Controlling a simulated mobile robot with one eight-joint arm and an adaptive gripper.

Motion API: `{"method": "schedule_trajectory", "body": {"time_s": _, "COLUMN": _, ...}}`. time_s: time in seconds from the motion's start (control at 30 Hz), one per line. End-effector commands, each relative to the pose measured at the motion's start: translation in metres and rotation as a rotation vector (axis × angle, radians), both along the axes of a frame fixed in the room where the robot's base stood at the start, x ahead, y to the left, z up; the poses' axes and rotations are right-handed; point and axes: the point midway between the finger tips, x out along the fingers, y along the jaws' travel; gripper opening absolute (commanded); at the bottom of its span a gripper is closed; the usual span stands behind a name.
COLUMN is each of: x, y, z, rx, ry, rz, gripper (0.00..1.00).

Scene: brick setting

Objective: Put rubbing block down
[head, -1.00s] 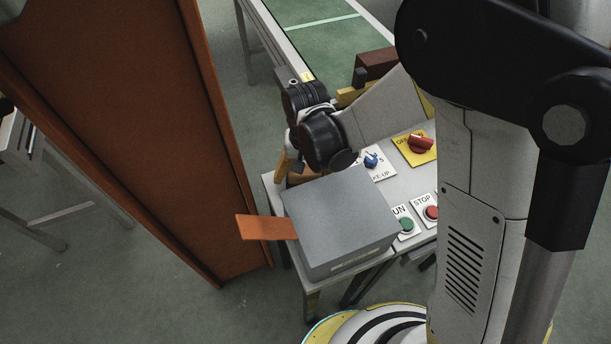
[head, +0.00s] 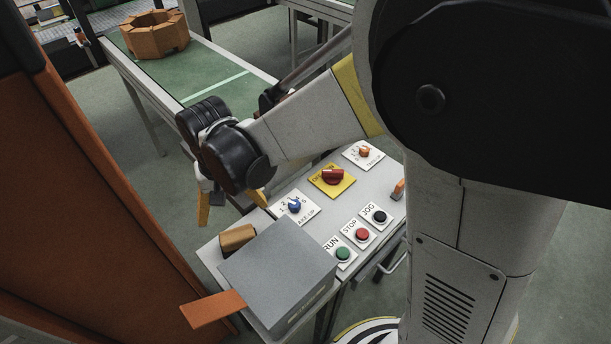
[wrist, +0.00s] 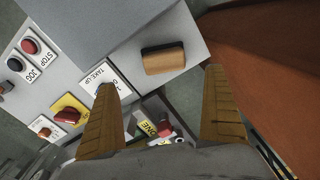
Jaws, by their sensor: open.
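The rubbing block (head: 238,238), a small brown block, lies on the light panel top (head: 208,252) behind the grey box. It also shows in the wrist view (wrist: 163,58), resting on the pale surface beyond my fingertips. My gripper (head: 230,208) is open and empty, with its two yellow-brown fingers spread above the block and apart from it. In the wrist view, my gripper (wrist: 160,80) has one finger on each side of the picture, and the block shows between and beyond their tips.
A grey box (head: 278,268) with an orange flap (head: 213,309) stands beside the block. Knobs and buttons, including a blue knob (head: 294,206) and a green button (head: 343,254), lie to the right. An orange-brown panel (head: 90,210) stands at left. A green conveyor (head: 215,80) runs behind.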

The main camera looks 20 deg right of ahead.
Motion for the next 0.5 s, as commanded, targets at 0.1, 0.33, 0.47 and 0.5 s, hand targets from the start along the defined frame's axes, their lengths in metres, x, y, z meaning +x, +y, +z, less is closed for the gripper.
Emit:
{"method": "schedule_trajectory", "body": {"time_s": 0.1, "x": -0.004, "y": -0.034, "z": 0.032, "rx": 0.027, "ry": -0.069, "rz": -0.014, "gripper": 1.0}}
{"method": "schedule_trajectory", "body": {"time_s": 0.33, "x": -0.03, "y": -0.118, "z": 0.093, "rx": 0.065, "ry": -0.285, "rz": -0.037, "gripper": 1.0}}
{"method": "schedule_trajectory", "body": {"time_s": 0.47, "x": -0.053, "y": -0.158, "z": 0.113, "rx": 0.057, "ry": -0.409, "rz": -0.047, "gripper": 1.0}}
{"method": "schedule_trajectory", "body": {"time_s": 0.5, "x": -0.06, "y": -0.168, "z": 0.116, "rx": 0.051, "ry": -0.443, "rz": -0.05, "gripper": 1.0}}
